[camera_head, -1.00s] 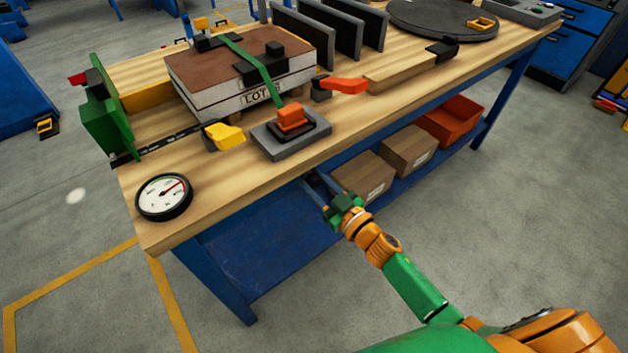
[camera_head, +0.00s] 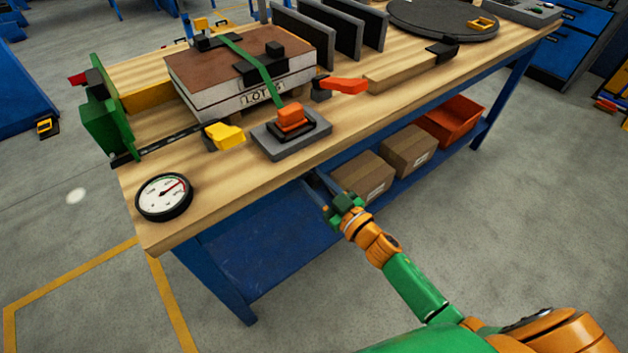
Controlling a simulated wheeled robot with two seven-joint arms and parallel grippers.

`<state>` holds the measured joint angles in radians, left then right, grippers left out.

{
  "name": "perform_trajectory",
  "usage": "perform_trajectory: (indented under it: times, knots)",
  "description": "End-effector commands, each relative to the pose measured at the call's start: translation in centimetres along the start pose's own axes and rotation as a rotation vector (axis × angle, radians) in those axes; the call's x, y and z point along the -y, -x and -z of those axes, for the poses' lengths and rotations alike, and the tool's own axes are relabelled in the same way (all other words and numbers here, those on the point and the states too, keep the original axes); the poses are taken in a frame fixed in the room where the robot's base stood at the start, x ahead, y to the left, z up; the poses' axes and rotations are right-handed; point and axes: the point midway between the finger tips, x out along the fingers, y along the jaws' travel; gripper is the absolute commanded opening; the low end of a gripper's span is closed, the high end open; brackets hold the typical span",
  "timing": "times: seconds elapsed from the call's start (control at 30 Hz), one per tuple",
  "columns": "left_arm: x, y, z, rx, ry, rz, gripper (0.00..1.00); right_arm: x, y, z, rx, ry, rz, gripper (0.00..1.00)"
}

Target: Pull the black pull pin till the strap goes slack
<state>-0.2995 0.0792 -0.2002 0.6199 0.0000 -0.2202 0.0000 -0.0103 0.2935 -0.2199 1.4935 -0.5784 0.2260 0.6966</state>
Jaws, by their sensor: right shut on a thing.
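A green strap (camera_head: 252,60) runs over a brown-topped, pale-sided panel stack (camera_head: 215,70) and down to an orange buckle (camera_head: 291,115) on a grey block (camera_head: 268,144). The strap looks straight and taut. My right gripper (camera_head: 312,186) is at the table's front edge, just below the grey block, with its fingers reaching up to the edge. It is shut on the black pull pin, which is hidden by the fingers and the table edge. My left gripper is out of view.
A yellow lever (camera_head: 224,136) and a red lever (camera_head: 345,85) flank the block. A round gauge (camera_head: 164,197) lies at the table's front left corner. Cardboard boxes (camera_head: 408,150) and an orange bin (camera_head: 452,120) stand on the shelf below. The floor in front is clear.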

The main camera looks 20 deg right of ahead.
Motion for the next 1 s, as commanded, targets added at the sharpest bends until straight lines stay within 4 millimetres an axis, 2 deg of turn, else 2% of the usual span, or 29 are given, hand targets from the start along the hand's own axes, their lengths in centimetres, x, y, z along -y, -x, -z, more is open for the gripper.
perform_trajectory:
  times: [0.23,0.47,0.5,0.57,0.6,0.87,1.0]
  knots:
    - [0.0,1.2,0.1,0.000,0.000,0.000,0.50,0.1,2.4,-0.1,0.008,-0.001,0.002,0.00]
    - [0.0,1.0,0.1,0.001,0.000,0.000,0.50,0.1,2.5,-0.3,0.006,0.000,0.002,0.00]
    - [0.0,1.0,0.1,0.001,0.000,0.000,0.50,0.1,2.5,-0.3,0.006,0.000,0.002,0.50]
    - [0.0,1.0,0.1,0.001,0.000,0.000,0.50,0.1,2.5,-0.2,0.005,0.000,0.001,0.66]
    - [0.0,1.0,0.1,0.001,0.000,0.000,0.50,0.1,2.4,-0.2,0.004,0.000,0.001,0.69]
    - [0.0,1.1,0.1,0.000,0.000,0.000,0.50,0.1,2.5,-0.1,0.002,0.000,0.000,0.69]
    - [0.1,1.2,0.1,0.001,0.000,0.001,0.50,0.1,4.8,-0.1,0.006,0.000,0.001,0.69]
